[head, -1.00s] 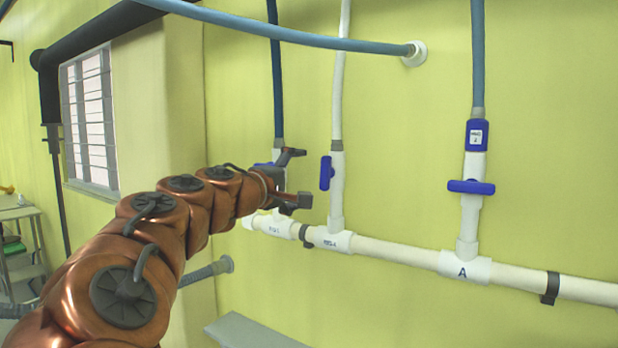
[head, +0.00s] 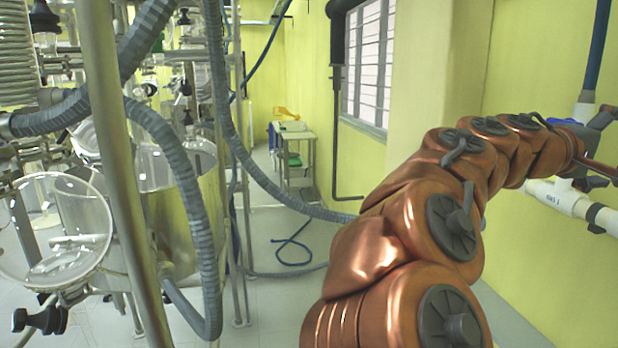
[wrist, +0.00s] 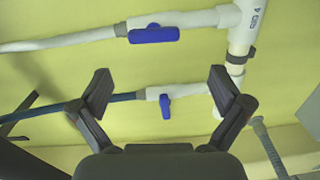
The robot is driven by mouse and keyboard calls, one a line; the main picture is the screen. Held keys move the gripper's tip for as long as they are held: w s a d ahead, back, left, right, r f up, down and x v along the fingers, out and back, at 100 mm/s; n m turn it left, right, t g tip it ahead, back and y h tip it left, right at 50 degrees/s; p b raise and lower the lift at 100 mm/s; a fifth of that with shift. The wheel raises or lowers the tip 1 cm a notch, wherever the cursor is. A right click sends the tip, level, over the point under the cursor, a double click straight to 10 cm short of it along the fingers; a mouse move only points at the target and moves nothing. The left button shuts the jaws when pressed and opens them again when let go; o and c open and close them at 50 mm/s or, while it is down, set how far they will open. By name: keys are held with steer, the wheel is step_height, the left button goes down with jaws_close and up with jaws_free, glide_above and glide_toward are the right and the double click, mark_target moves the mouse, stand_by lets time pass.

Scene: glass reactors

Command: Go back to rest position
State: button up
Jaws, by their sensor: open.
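My gripper (head: 604,150) is at the right edge of the head view, beside the white pipe on the yellow wall, with its far end partly cut off by the frame. In the wrist view my gripper (wrist: 160,90) is open, its two dark fingers spread wide with nothing held. A blue valve handle (wrist: 166,107) on a white branch pipe (wrist: 185,90) shows between and beyond the fingers, apart from them. A second blue valve handle (wrist: 153,35) lies higher in the wrist view, clear of the fingers. My copper arm reaches from the bottom of the head view toward the wall.
Glass reactors (head: 65,230) with steel posts (head: 120,190) and grey corrugated hoses (head: 200,220) fill the left of the head view. A small cart (head: 295,140) stands at the back. Open floor (head: 285,300) with a thin blue hose lies between the reactors and my arm.

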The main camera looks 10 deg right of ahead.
steer(key=s+a+f+m+y, duration=0.1)
steer(key=s+a+f+y, duration=0.15)
steer(key=a+f, duration=0.45)
steer(key=s+a+f+y, duration=0.2)
steer(key=f+y, duration=0.2)
steer(key=f, duration=0.6)
steer(key=s+a+f+m+y, duration=0.1)
steer(key=s+a+f+y, duration=0.3)
steer(key=f, duration=0.5)
steer(key=s+a+f+n+g+y, duration=0.1)
steer(key=s+a+f+y, duration=0.2)
steer(key=a, duration=0.8)
steer(key=s+a+f+n+g+y, duration=0.1)
steer(key=s+a+f+y, duration=0.3)
steer(key=s+a+f, duration=0.3)
steer(key=a+f, duration=0.4)
steer(key=a, duration=0.1)
steer(key=shift+s+a+n, duration=0.2)
steer(key=shift+n, duration=0.1)
steer(key=shift+c, duration=0.4)
